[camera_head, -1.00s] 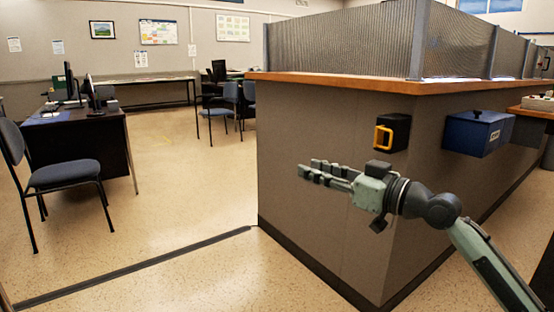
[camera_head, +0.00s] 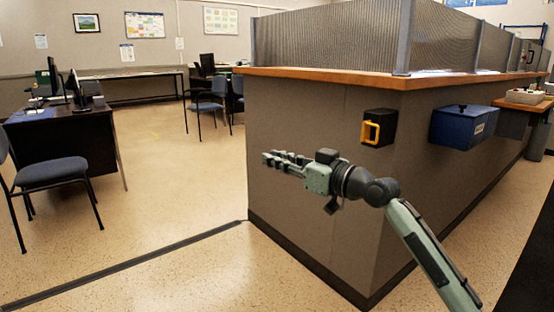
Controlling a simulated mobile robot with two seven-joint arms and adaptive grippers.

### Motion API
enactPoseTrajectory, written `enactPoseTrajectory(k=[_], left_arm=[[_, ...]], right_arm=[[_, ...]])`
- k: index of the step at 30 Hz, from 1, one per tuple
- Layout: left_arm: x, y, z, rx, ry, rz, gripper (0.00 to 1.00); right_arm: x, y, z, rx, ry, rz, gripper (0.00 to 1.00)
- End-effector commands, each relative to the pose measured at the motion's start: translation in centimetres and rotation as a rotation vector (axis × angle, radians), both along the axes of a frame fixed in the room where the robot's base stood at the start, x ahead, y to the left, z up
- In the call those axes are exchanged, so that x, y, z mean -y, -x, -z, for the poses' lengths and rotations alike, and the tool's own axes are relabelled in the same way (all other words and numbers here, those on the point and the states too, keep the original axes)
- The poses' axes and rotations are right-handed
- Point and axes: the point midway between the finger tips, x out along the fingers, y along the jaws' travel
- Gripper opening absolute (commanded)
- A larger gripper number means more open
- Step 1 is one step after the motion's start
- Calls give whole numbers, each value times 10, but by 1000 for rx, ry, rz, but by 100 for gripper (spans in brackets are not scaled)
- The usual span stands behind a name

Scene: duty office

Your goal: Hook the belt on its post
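A black box with a yellow loop handle (camera_head: 371,132) is fixed to the side of the counter. It looks like the belt's housing, with the yellow part as the belt's end; no belt strap shows pulled out. I see no post that I can be sure of. My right gripper (camera_head: 268,159) is in front of the counter's grey wall, left of and lower than the black box in the picture, with its fingers pointing left. Nothing shows between its fingers, but their gap is unclear. It appears apart from the box. My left gripper is not in view.
The grey counter (camera_head: 300,150) with a wooden top fills the middle and right. A blue box (camera_head: 462,127) hangs on its side. A blue chair (camera_head: 50,172) and a desk (camera_head: 90,140) stand at left. The floor between them is open, with a dark strip (camera_head: 130,264) across it.

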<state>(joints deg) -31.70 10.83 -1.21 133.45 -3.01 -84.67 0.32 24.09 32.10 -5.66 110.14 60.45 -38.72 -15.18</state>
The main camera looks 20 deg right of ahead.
Motion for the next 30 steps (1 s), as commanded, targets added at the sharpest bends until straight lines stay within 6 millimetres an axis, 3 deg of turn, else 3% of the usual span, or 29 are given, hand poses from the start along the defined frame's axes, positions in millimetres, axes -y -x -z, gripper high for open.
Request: enactPoseTrajectory(k=[3,15,22,30], left_arm=[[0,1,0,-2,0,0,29],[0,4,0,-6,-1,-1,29],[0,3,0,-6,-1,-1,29],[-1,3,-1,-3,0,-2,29]], right_arm=[[0,0,0,0,0,0,0],[0,0,0,0,0,0,0],[0,0,0,0,0,0,27],[0,0,0,0,0,0,28]])
